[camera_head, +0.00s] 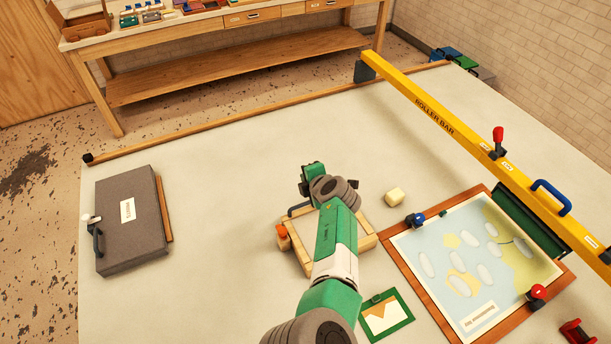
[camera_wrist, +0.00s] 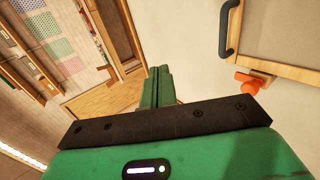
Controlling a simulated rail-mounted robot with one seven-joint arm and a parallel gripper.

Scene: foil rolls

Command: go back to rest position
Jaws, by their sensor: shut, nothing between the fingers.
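My gripper (camera_head: 306,181) is at the end of my green and grey arm, above the pale table near its middle. In the wrist view the green fingers (camera_wrist: 158,88) are together with nothing between them. Below and behind my arm in the head view is a light wooden box (camera_head: 362,238) with an orange knob (camera_head: 282,231) and a dark handle. The box also shows at the right of the wrist view (camera_wrist: 285,40), apart from the fingers. My arm hides part of the box in the head view.
A grey case (camera_head: 130,240) lies at left. A small cream block (camera_head: 395,197) and a green-framed card (camera_head: 386,316) are near the box. A framed map (camera_head: 440,250) lies at right, beside a yellow roller bar (camera_head: 430,105). The table's left middle (camera_head: 230,200) is clear. A workbench (camera_head: 220,75) stands behind.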

